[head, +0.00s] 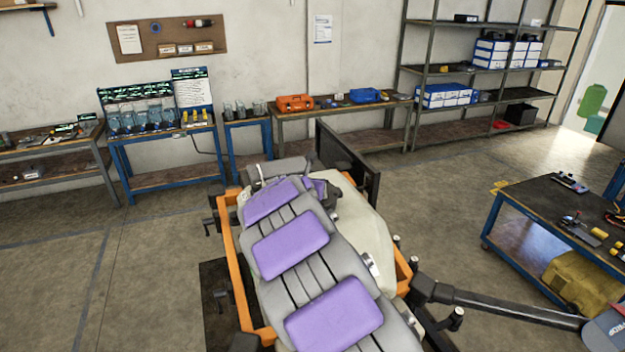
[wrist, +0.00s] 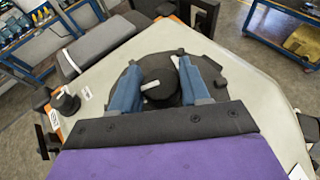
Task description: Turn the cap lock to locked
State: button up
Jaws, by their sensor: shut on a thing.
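The round black cap (wrist: 160,72) sits on a dark round base on top of the pale tank (wrist: 225,65) in the wrist view. A short white bar (wrist: 150,86) on the cap points left in the picture. My gripper (wrist: 157,80) has one blue finger on each side of the cap and is shut on it. In the head view the pale tank (head: 372,232) lies in an orange frame (head: 232,262). There my padded arm covers the cap and my fingers. A small white mark near the right finger is too small to read.
A small black knob (wrist: 67,102) stands at the tank's left edge. A dark rotor arm (head: 490,300) reaches right from the frame. A workbench (head: 560,210) with tools stands at right. Benches and shelves line the back wall; floor at left is clear.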

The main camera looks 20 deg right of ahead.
jog(key=shift+m+g+h, duration=0.3)
jog(key=shift+m+h, duration=0.1)
jog(key=shift+h, duration=0.2)
jog(key=o, duration=1)
jog(key=shift+w+a, duration=0.1)
jog(key=shift+w, duration=0.1)
jog(key=shift+s, duration=0.1)
jog(key=shift+s+a, duration=0.1)
jog(key=b+v, duration=0.1)
jog(key=v, duration=1.6)
jog(key=shift+a+r, duration=0.1)
